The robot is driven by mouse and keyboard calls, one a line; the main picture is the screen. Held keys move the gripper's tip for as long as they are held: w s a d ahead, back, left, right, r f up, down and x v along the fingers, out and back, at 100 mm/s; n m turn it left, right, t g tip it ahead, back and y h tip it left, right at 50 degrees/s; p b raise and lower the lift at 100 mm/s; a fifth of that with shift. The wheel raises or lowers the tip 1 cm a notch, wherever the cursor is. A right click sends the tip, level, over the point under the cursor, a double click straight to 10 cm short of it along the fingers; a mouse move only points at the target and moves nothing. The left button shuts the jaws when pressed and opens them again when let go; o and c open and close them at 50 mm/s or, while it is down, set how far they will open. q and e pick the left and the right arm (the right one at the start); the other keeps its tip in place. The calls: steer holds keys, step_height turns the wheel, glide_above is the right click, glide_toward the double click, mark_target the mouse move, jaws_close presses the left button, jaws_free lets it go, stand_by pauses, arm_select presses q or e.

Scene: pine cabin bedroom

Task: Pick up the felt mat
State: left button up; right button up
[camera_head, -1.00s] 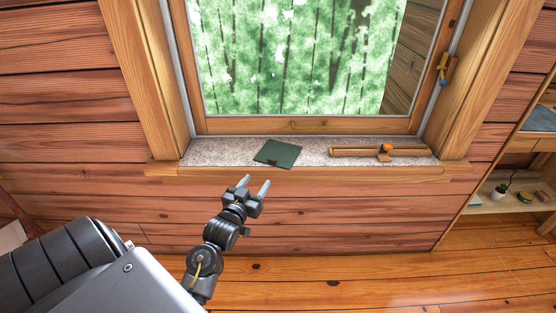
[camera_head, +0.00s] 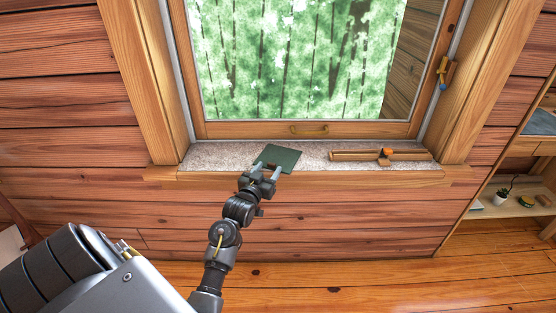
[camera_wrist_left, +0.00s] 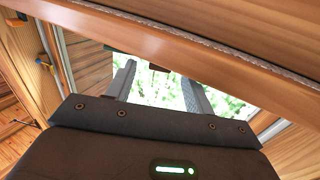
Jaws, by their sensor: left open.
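The felt mat (camera_head: 281,155) is a thin dark green sheet lying on the speckled window sill (camera_head: 222,155), left of the sill's middle. In the head view my left gripper (camera_head: 266,169) is at the mat's near edge, by the front of the sill. Its fingers are apart and nothing is held. Its fingertips overlap the mat's near corner in the picture; I cannot tell if they touch it. In the left wrist view the open fingers (camera_wrist_left: 160,78) point toward the sill edge, with a small dark brown piece between them, perhaps the mat's tab. My right gripper is out of view.
A wooden rail with an orange-topped piece (camera_head: 385,154) lies on the sill to the right. The window frame (camera_head: 310,130) stands close behind the mat. The sill's wooden front edge (camera_head: 350,174) runs under the gripper.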

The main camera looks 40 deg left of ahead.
arm_select(q)
steer(key=shift+w+a, duration=0.2)
steer(key=shift+w, duration=0.45)
steer(key=c, duration=1.1)
steer(key=shift+c, duration=0.2)
